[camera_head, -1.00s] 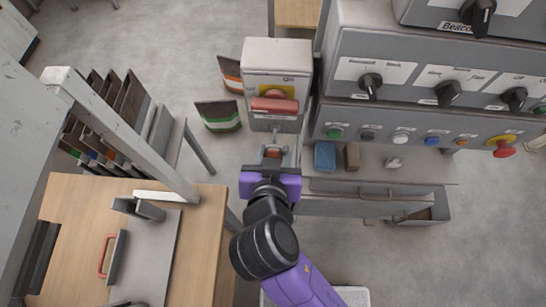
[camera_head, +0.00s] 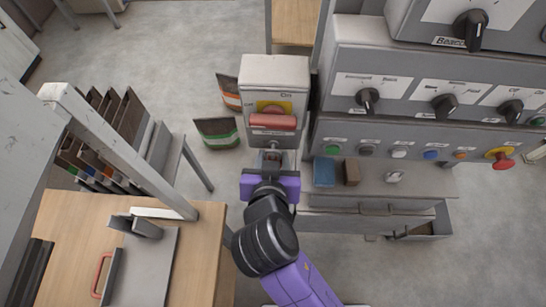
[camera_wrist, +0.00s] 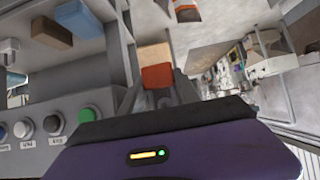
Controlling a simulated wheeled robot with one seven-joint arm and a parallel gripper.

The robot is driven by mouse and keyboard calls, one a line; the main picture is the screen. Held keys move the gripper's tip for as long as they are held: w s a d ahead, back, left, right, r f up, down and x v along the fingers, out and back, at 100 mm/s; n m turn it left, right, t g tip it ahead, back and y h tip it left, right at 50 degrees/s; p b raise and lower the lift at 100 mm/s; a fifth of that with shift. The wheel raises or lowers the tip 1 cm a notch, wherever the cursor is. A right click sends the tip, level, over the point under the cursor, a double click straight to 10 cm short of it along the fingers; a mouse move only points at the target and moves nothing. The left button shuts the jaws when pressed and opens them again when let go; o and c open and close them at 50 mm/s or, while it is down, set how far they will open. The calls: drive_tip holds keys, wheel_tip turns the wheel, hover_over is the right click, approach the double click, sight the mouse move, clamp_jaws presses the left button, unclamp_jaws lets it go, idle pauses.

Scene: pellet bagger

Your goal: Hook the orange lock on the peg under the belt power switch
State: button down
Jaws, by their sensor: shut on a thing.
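The belt power switch is a grey box (camera_head: 275,85) with a yellow plate and a red handle (camera_head: 273,121), standing upright near the middle of the head view. My gripper (camera_head: 271,160) is just below the box's lower edge. It is shut on the orange lock (camera_wrist: 157,75), which shows between the fingers in the wrist view. In the head view only a small part of the lock shows, between the fingers. The peg under the switch cannot be made out clearly; the gripper and lock cover that area. I cannot tell whether the lock touches the peg.
A control panel with a green button (camera_head: 332,149) and several knobs stands close on the right. A blue block (camera_head: 324,173) and a brown block (camera_head: 351,172) lie on the ledge below it. A wooden table (camera_head: 75,235) is at left. Bags (camera_head: 217,132) stand on the floor behind.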

drive_tip(key=shift+w+f, duration=0.1)
drive_tip(key=shift+w, duration=0.15)
drive_tip(key=shift+w+f, duration=0.1)
drive_tip(key=c, duration=0.8)
unclamp_jaws()
drive_tip(key=shift+a+r, duration=0.1)
drive_tip(key=shift+r, duration=0.1)
